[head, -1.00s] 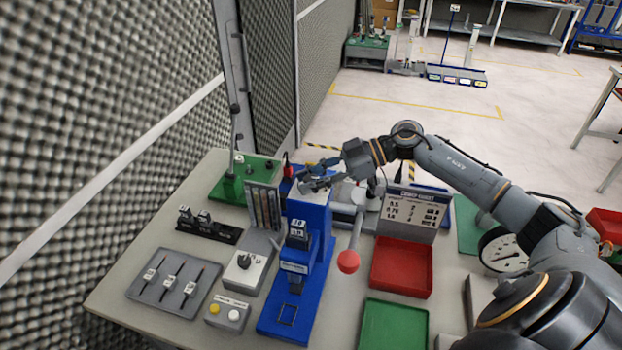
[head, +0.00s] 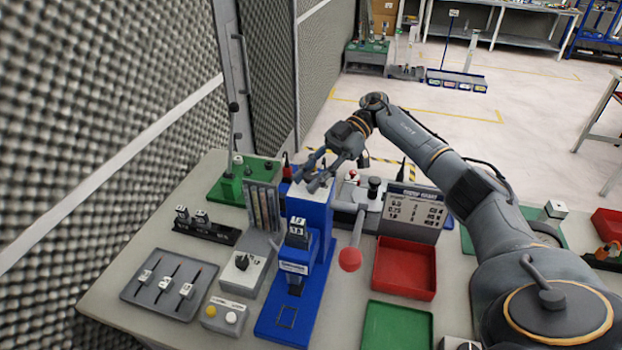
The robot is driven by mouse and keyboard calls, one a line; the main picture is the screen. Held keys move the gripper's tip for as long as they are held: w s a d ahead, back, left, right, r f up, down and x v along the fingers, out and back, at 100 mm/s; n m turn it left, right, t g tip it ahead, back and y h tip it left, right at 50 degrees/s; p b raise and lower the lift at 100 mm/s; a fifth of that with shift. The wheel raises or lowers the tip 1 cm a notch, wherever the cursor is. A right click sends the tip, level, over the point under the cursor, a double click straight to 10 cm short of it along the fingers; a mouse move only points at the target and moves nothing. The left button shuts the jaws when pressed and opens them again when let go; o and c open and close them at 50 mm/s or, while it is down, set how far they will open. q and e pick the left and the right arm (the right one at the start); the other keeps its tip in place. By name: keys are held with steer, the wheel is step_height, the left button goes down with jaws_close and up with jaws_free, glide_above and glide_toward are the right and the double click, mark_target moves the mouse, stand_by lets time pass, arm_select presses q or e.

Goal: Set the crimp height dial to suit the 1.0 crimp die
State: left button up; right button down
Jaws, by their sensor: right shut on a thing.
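A blue crimp press (head: 312,215) stands on the bench. Its front carries a black block with white number labels (head: 297,228), too blurred to read surely. My right gripper (head: 308,182) is at the grey top of the press, tilted down to the left. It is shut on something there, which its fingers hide. A grey box with a black pointer knob (head: 241,262) stands left of the press. The crimp chart (head: 414,208) stands to the right, with small rows of numbers. A rack (head: 205,232) at left holds two black dies (head: 182,213). My left gripper is not in view.
A lever with a red ball (head: 350,259) sticks out right of the press. A grey tool tray (head: 168,288) and a button box (head: 224,316) lie at left. A foam wall (head: 90,130) borders the bench.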

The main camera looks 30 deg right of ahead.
mark_target(311, 175)
stand_by(0.3)
steer(key=c, duration=1)
jaws_free()
step_height(311, 175, up, 10)
